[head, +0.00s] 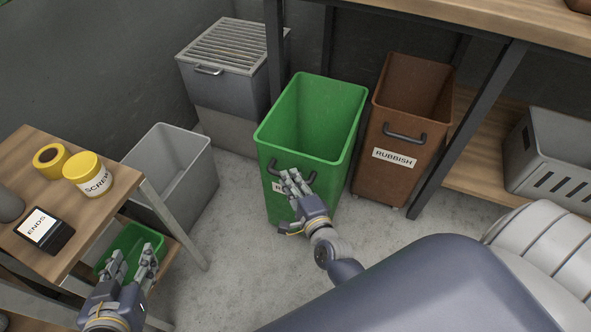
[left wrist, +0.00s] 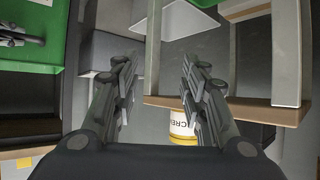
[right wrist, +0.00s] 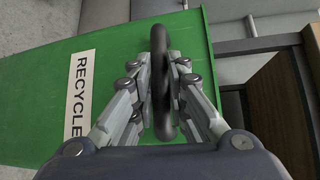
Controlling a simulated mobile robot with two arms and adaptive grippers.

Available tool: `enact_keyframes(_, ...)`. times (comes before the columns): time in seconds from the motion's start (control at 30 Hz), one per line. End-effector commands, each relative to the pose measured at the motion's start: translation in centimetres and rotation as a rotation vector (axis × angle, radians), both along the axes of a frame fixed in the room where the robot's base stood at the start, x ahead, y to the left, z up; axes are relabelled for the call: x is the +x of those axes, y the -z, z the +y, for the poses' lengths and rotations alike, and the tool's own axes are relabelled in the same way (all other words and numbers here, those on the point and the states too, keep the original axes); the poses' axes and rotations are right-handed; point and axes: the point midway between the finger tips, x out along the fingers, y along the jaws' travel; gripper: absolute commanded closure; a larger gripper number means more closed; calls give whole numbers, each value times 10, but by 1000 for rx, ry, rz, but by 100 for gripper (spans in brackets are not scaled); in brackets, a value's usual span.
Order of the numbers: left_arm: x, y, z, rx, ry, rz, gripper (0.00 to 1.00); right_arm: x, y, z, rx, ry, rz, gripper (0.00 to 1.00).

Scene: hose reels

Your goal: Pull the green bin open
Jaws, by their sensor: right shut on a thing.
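The green bin (head: 306,128) stands on the floor in the middle of the head view, open at the top. Its front bears a dark bar handle and a white label, which reads RECYCLE in the right wrist view (right wrist: 78,95). My right gripper (head: 292,182) is at the bin's front. In the right wrist view its fingers are closed around the dark handle (right wrist: 160,75). My left gripper (head: 134,262) is empty, its fingers apart, beside the small table at the lower left. It also shows open in the left wrist view (left wrist: 158,75).
A brown RUBBISH bin (head: 398,140) stands close to the green bin's right, by a dark table leg (head: 468,130). A grey bin (head: 190,165) and a slatted-top unit (head: 225,75) are to the left. Bare floor (head: 235,240) lies in front.

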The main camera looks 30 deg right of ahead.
Motion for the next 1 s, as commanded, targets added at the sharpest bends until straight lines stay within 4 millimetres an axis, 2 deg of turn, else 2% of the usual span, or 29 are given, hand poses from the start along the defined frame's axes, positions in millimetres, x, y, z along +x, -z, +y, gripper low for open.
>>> enact_keyframes(0.3,-19,19,8,29,-9,126,60,-11,2,13,1,-3,5,100)
enact_keyframes(0.7,-21,21,9,31,-11,137,60,-11,2,14,1,-3,5,100)
enact_keyframes(0.73,-21,21,9,31,-11,137,60,-11,2,14,1,-3,5,83)
enact_keyframes(0.8,-21,21,9,31,-11,137,60,-11,2,14,1,-3,5,67)
enact_keyframes(1.0,-20,21,9,31,-11,137,60,-11,1,13,0,-1,2,65)
